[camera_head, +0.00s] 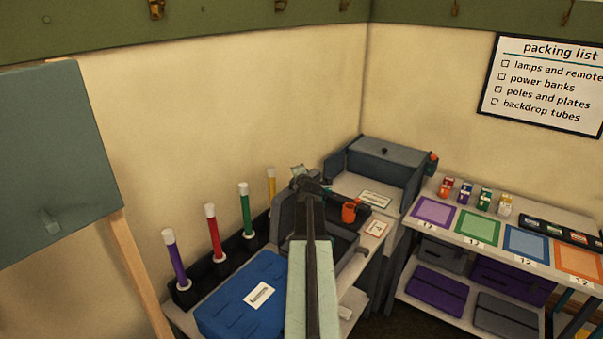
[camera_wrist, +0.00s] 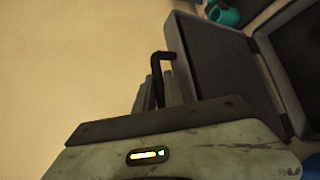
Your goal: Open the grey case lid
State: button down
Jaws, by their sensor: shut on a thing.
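The grey case (camera_head: 345,245) sits on the left bench, partly hidden behind my arm. In the wrist view its dark lid (camera_wrist: 215,65) stands raised at an angle beside the open case body (camera_wrist: 262,48). A black bent handle (camera_wrist: 156,62) shows at the lid's near edge. My gripper (camera_head: 309,184) is at the top of the lid. In the wrist view my gripper (camera_wrist: 160,92) is shut on the handle, and its fingers are mostly hidden by its own body. The exact contact is hard to see.
A blue case (camera_head: 240,298) and several coloured tubes (camera_head: 214,234) stand left of the grey case. A shelf unit (camera_head: 440,245) holds coloured mats and cases at right.

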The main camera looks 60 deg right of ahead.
jog(key=shift+w+d+r, duration=0.2)
jog(key=shift+w+d, duration=0.05)
jog(key=shift+w, duration=0.3)
jog(key=c, duration=1.7)
grip_release()
jog(key=shift+s+d+f, duration=0.1)
jog(key=p+v, duration=0.3)
jog(key=v, duration=0.5)
